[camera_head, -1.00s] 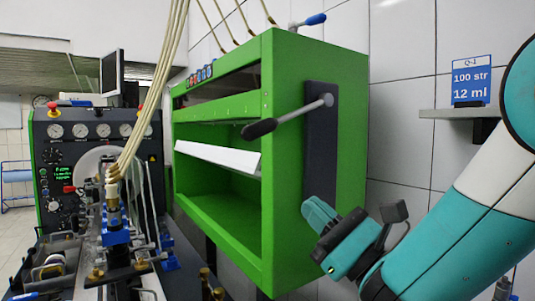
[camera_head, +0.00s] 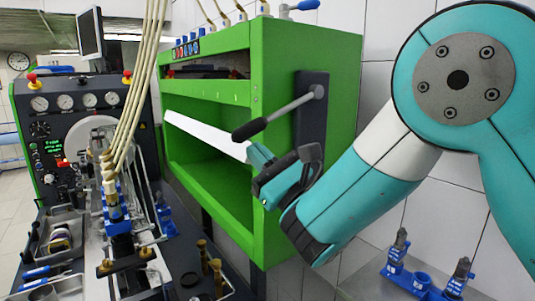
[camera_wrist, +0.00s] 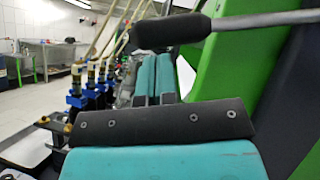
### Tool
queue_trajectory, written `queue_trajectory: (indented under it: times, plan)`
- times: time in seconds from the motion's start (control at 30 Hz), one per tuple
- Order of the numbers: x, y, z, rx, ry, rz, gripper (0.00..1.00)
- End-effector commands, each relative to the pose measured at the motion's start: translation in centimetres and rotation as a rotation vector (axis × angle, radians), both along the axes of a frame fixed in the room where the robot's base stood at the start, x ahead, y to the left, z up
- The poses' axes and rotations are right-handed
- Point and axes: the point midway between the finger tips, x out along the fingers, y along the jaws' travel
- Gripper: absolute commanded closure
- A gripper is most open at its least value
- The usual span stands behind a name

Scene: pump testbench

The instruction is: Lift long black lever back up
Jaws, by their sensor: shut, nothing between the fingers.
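The long lever has a grey rod and a black handle (camera_head: 250,129). It pivots on a dark plate (camera_head: 312,115) on the side of the green cabinet and slopes down to the left. In the wrist view the black handle (camera_wrist: 172,31) lies across the top of the picture, beyond my fingers. My gripper (camera_head: 262,160) is shut and empty just below the handle, by the cabinet's front edge. It also shows in the wrist view (camera_wrist: 157,75), with its teal fingers together under the handle. I cannot tell whether they touch it.
The green cabinet (camera_head: 250,210) has an open front with a tilted white panel (camera_head: 205,135). A small blue-tipped lever (camera_head: 300,5) sits on its top. Pale hoses (camera_head: 150,60) hang at the left above the bench. A tray with blue fittings (camera_head: 405,278) stands at lower right.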

Motion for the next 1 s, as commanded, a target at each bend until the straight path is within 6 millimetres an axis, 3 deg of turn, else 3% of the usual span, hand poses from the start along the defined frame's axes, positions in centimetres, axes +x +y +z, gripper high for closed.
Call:
queue_trajectory:
  times: [0.67, 0.87, 1.0]
  plan:
    - [-0.3, 0.6, 0.9, 0.025, 0.012, 0.001, 1.00]
    - [-0.8, 1.3, 2.5, 0.109, 0.066, 0.002, 1.00]
    - [-1.3, 1.9, 4.7, 0.198, 0.125, 0.004, 1.00]
